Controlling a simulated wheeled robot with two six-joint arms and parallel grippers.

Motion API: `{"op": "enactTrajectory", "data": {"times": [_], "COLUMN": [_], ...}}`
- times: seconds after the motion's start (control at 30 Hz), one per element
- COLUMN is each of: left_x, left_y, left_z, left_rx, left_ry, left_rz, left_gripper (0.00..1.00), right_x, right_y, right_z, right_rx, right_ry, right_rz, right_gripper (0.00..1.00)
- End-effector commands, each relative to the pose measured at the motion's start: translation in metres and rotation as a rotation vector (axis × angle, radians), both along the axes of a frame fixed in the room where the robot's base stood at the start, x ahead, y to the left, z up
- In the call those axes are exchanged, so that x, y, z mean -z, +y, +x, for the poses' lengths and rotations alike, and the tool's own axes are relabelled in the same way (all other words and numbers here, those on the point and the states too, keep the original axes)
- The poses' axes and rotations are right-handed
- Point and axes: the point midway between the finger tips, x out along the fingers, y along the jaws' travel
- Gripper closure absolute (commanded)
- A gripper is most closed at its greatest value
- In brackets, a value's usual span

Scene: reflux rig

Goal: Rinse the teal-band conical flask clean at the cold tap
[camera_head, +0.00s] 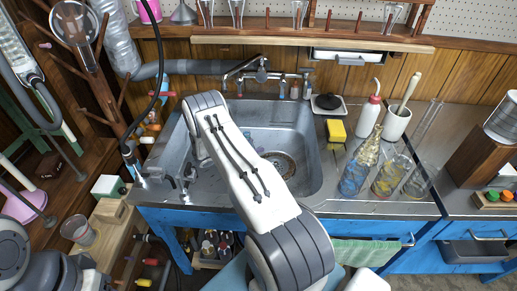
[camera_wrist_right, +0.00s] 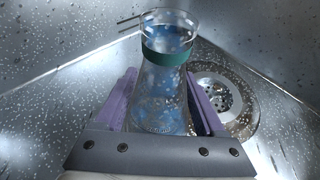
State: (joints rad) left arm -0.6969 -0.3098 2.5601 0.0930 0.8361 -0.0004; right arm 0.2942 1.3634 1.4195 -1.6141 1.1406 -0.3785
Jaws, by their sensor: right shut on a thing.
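The teal-band conical flask (camera_wrist_right: 160,105) is in the right wrist view, clear glass with a teal band round its neck and blue speckled patches on its wall. My right gripper (camera_wrist_right: 158,88) is shut on it, with a purple finger on each side of the body. It is held inside the metal sink, beside the round drain (camera_wrist_right: 215,98). In the head view my right arm reaches into the sink (camera_head: 312,165) and hides the gripper and flask. A tap (camera_head: 262,72) stands at the sink's back edge. I cannot tell which handle is cold. My left gripper is not in view.
Right of the sink stand several glass vessels, including a blue-stained flask (camera_head: 354,177) and a yellowish one (camera_head: 387,180). A yellow sponge (camera_head: 336,130), a red-topped wash bottle (camera_head: 368,117) and a white mortar (camera_head: 396,123) are behind them. Wooden racks crowd the left.

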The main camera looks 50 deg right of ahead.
Motion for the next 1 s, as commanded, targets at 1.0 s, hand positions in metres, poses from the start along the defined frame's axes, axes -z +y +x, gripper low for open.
{"op": "enactTrajectory", "data": {"times": [1.0], "left_x": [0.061], "left_y": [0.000], "left_z": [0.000], "left_rx": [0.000], "left_ry": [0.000], "left_rz": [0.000], "left_gripper": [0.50], "right_x": [0.013], "right_y": [0.030], "right_z": [0.068], "right_rx": [0.001], "right_ry": [0.002], "right_rz": [0.001], "right_gripper": [0.93]}}
